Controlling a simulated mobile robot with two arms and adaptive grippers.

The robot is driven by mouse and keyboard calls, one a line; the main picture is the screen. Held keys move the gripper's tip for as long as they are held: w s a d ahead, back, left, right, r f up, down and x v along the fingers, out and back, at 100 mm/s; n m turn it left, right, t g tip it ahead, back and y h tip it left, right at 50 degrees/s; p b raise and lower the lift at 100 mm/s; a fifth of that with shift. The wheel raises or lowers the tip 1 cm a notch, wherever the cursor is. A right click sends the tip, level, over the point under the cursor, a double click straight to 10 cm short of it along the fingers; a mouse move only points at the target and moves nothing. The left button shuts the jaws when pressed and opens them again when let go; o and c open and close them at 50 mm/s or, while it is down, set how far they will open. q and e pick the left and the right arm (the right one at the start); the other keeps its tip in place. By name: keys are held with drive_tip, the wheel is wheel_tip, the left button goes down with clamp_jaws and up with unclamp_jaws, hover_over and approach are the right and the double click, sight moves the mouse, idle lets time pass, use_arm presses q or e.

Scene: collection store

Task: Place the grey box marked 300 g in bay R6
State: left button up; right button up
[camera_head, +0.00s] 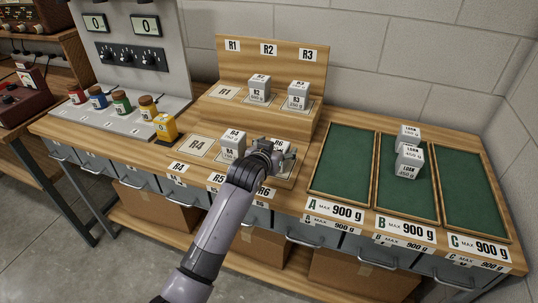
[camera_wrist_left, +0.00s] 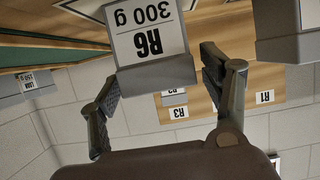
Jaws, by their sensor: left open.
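The grey box marked R6 300 g (camera_wrist_left: 148,40) shows upside down in the left wrist view, between the fingers. In the head view its white label top (camera_head: 277,143) shows just behind my left gripper (camera_head: 284,153), at bay R6 on the lower right of the wooden rack. My left gripper is open, with a finger on each side of the box in the left wrist view (camera_wrist_left: 165,85). The box appears to stand in the bay, but its base is hidden by my gripper. My right gripper is not in view.
Another grey box (camera_head: 232,147) stands beside it to the left. Bays R4 (camera_head: 193,146) and R1 (camera_head: 226,93) are empty. Boxes R2 (camera_head: 260,90) and R3 (camera_head: 298,97) stand on the upper step. Green trays lie right; the middle tray (camera_head: 407,199) holds boxes.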

use_arm(q)
drive_tip(key=v, duration=1.1)
drive_tip(key=shift+s, duration=0.1)
drive_tip(key=s+a+f+n+g+y, duration=0.1)
drive_tip(key=s+a+f+g, duration=0.1)
drive_tip(key=s+a+f, duration=0.35)
drive_tip(key=s+a+f+g+y, duration=0.1)
drive_tip(key=s+a+f+g, duration=0.15)
drive_tip(key=s+f, duration=0.55)
drive_tip(key=s+a+f+g+y, duration=0.1)
drive_tip(key=s+a+f+g, duration=0.15)
drive_tip(key=s, duration=0.45)
drive_tip(key=s+a+f+g, duration=0.1)
drive_tip(key=s+a+f, duration=0.1)
drive_tip(key=s+a, duration=0.35)
drive_tip(key=s+a+f+g+y, duration=0.1)
drive_tip(key=s+f, duration=0.1)
drive_tip(key=s, duration=0.6)
wheel_tip(320, 180, down, 28)
drive_tip(key=s+g, duration=0.2)
drive_tip(key=s, duration=0.1)
drive_tip(key=s+a+f, duration=0.3)
drive_tip(key=s+f, duration=1.1)
drive_tip(key=s, duration=0.1)
drive_tip(key=shift+s+g, duration=0.35)
drive_tip(key=shift+g, duration=0.05)
